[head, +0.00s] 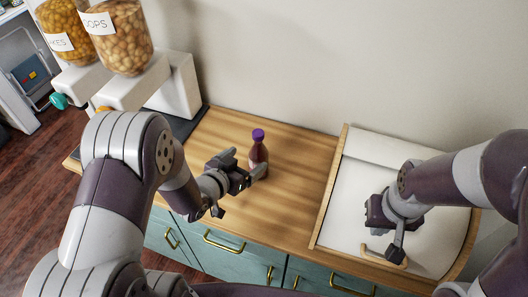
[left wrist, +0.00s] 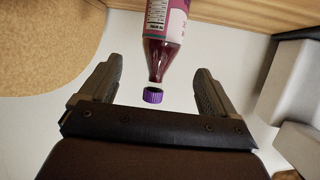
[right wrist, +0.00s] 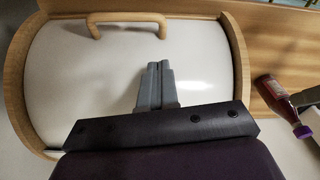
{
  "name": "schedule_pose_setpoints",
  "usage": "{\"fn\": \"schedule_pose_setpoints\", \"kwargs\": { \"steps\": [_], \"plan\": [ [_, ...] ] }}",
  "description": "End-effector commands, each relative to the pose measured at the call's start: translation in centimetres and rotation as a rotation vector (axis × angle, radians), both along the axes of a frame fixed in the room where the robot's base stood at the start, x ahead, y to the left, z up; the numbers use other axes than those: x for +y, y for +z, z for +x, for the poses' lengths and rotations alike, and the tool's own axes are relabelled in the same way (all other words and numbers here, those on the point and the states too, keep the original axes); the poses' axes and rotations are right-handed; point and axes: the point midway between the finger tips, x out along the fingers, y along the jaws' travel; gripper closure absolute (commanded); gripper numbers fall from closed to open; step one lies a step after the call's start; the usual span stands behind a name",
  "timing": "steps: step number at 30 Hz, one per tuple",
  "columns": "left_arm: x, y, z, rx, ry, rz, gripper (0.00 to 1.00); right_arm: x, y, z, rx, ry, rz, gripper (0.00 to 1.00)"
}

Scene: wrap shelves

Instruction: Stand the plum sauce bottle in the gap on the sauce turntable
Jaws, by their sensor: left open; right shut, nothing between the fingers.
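The plum sauce bottle (head: 259,154), dark red with a purple cap, stands upright on the wooden counter. My left gripper (head: 243,165) is open beside it. In the left wrist view the bottle (left wrist: 165,42) shows its pink label, and its neck and cap appear between the spread fingers (left wrist: 152,88), touching neither. My right gripper (head: 396,256) is shut and empty, low over the front of a wood-framed bin with a closed white lid (head: 372,178). In the right wrist view its fingertips (right wrist: 160,66) are apart from the lid's wooden handle (right wrist: 125,18). No sauce turntable is visible.
The bin's wooden side (head: 330,190) bounds the counter (head: 290,165) on the right. Cereal dispensers (head: 122,40) stand at the back left, beside a dark mat. The counter around the bottle is clear. Teal drawers (head: 225,250) lie below.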

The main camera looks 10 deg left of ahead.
Motion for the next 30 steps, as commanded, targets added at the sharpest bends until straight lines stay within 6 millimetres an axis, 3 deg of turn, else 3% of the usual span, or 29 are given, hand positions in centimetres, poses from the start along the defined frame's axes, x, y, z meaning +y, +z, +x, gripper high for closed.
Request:
{"fn": "schedule_pose_setpoints", "kwargs": {
  "steps": [3,15,23,24,25,30],
  "plan": [
    [-1.0,-1.1,2.2,0.001,-0.002,0.001,0.10,0.0,0.0,0.0,0.000,0.000,0.000,1.00],
    [-3.2,-3.3,7.5,0.001,-0.001,-0.001,0.10,0.0,0.7,0.0,0.000,0.000,0.000,1.00],
    [-3.4,-3.6,8.2,0.001,0.002,0.000,0.10,0.0,0.7,0.0,0.000,0.000,0.000,1.00],
    [-3.4,-3.6,8.2,0.001,0.002,0.000,0.13,0.0,0.7,0.0,0.000,0.000,0.000,1.00],
    [-3.4,-3.6,8.2,0.001,0.002,0.000,0.23,0.0,0.7,0.0,0.000,0.000,0.000,1.00],
    [-3.4,-3.6,8.2,0.001,0.001,0.000,0.78,0.0,0.7,0.0,0.000,0.000,0.000,1.00]
  ]
}}
